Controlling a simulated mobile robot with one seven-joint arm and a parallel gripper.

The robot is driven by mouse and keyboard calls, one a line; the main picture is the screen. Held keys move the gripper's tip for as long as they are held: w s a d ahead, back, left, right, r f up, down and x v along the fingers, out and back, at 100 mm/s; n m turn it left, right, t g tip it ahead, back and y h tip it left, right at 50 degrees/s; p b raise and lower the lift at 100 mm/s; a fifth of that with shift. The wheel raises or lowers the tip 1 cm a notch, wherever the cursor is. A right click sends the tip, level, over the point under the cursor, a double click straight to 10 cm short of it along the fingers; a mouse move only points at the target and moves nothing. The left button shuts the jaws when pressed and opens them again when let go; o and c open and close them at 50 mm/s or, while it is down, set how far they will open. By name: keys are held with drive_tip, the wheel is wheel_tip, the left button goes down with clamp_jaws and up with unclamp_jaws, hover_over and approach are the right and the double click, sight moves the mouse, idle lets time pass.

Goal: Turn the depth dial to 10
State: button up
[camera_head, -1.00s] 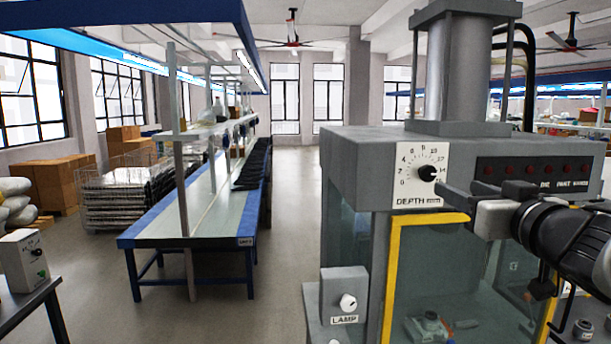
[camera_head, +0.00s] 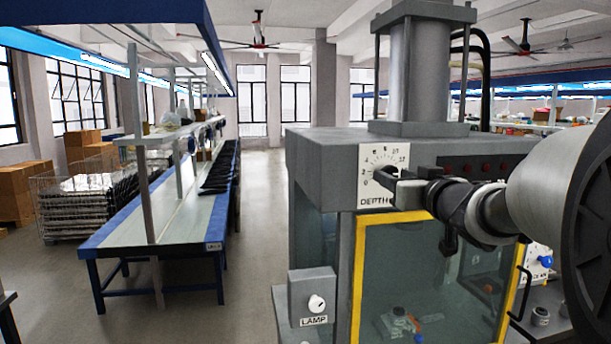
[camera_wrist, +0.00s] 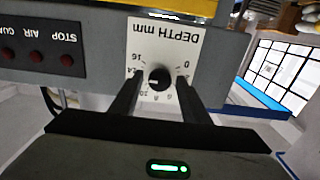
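The depth dial (camera_head: 388,174) is a black round knob on a white scale plate marked "DEPTH mm", on the front of a grey machine. In the wrist view the dial (camera_wrist: 159,77) appears upside down, with 0 at right and 16 at left. Its pointer setting is too small to read surely. My gripper (camera_wrist: 159,83) is open, with one black finger on each side of the knob and visible gaps between. In the head view my gripper (camera_head: 395,184) reaches the plate from the right and covers part of the dial. Whether the tips touch the plate is unclear.
Red indicator lights (camera_wrist: 36,55) sit beside the dial plate. Below are a yellow-framed glass guard (camera_head: 358,285) and a lamp knob (camera_head: 317,303). A blue-edged workbench (camera_head: 150,237) stands to the left, with open floor between it and the machine.

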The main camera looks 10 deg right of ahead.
drive_tip(key=c, duration=0.8)
drive_tip(key=shift+n, duration=0.4)
drive_tip(key=n+b, duration=0.5)
drive_tip(key=n, duration=0.6)
drive_tip(key=shift+d, duration=0.1)
drive_tip(key=o, duration=1)
drive_tip(key=shift+o, duration=0.2)
